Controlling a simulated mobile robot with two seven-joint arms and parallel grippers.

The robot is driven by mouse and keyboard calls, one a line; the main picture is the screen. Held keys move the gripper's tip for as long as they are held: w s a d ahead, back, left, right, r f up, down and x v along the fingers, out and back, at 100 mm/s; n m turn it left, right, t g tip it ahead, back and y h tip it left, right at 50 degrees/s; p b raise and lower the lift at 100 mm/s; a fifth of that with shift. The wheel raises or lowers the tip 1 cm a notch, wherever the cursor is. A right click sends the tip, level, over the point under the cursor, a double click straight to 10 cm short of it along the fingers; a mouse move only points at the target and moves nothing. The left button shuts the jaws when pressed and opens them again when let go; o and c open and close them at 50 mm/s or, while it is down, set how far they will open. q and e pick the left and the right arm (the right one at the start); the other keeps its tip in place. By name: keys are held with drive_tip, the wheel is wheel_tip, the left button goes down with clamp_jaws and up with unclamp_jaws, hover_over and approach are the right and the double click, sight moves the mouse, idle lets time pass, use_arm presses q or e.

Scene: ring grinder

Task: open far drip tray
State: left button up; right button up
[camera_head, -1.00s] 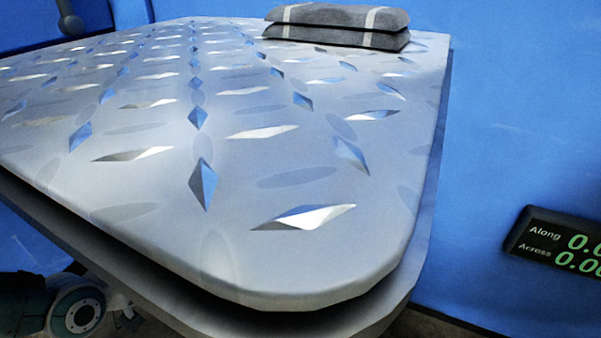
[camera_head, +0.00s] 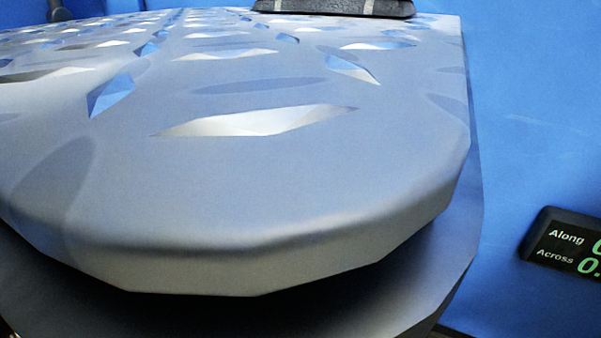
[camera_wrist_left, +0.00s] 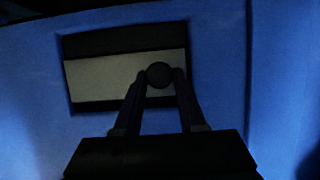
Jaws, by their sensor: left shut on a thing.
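My left gripper (camera_wrist_left: 160,76) shows in the left wrist view, its two dark fingers shut on a round dark knob (camera_wrist_left: 159,73). The knob is in front of a pale grey panel (camera_wrist_left: 100,78) set in a dark rectangular opening (camera_wrist_left: 125,39) in a blue wall. The panel looks like the front of a drip tray, but the picture is dim. The gripper hides the panel's lower middle. I cannot tell how far the tray is out. The head view shows neither the tray nor a gripper, and my right gripper is not in view.
A large grey tread-patterned plate (camera_head: 250,190) with a rounded edge fills the head view close by, over a lower ledge (camera_head: 440,285). A dark pad (camera_head: 335,7) lies on it at the back. A readout (camera_head: 566,245) is at the right on the blue wall (camera_head: 535,110).

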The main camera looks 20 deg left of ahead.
use_arm(q)
drive_tip(key=shift+s+f, duration=0.1)
drive_tip(key=shift+s, duration=0.05)
clamp_jaws()
idle(0.7)
